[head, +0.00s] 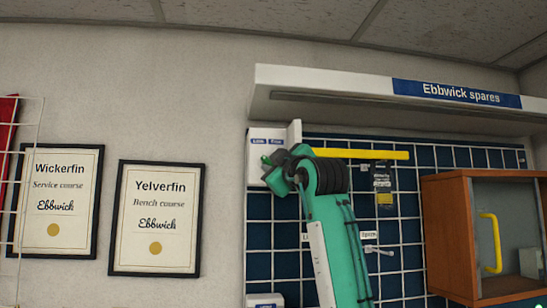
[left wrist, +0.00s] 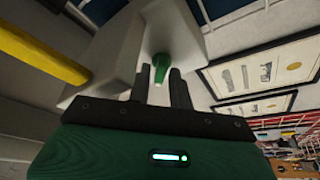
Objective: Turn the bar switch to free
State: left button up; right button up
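The bar switch is on a white box (head: 257,161) on the wall, with two small blue labels along its top; the right one seems to read "Free". In the left wrist view, the switch's green bar (left wrist: 160,66) stands out from the white box. My left gripper (left wrist: 160,78) is at the bar, with its two dark fingers close together on either side of it, and appears shut on it. In the head view my left gripper (head: 273,168) is in front of the box and hides the bar. My right gripper is not in view.
A yellow bar (head: 380,154) runs right of the box, close to my left wrist. A white shelf (head: 320,82) overhangs above. A wooden cabinet (head: 450,240) with a yellow handle stands at the right. Framed certificates (head: 155,220) hang at the left.

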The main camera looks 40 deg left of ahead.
pick_arm(q)
jog(key=shift+w+a+f, duration=0.1)
jog(key=shift+w+a, duration=0.05)
jog(key=shift+a, duration=0.15)
jog(key=shift+d, duration=0.1)
grip_shut()
jog(key=m+t+h+b, duration=0.2)
jog(key=m+t+b, duration=0.1)
jog(key=m, duration=0.5)
jog(key=s+m+t+h+b, duration=0.1)
jog(key=m+t+h+b, duration=0.2)
jog(key=m+b, duration=0.2)
jog(key=a+m+t+h+b, duration=0.1)
jog(key=m+b, duration=0.4)
jog(key=m, duration=0.7)
jog(key=shift+s+t+h, duration=0.2)
jog(key=shift+t+h, duration=0.5)
jog(key=shift+t, duration=0.5)
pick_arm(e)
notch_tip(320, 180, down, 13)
pick_arm(q)
jog(key=shift+m, duration=0.3)
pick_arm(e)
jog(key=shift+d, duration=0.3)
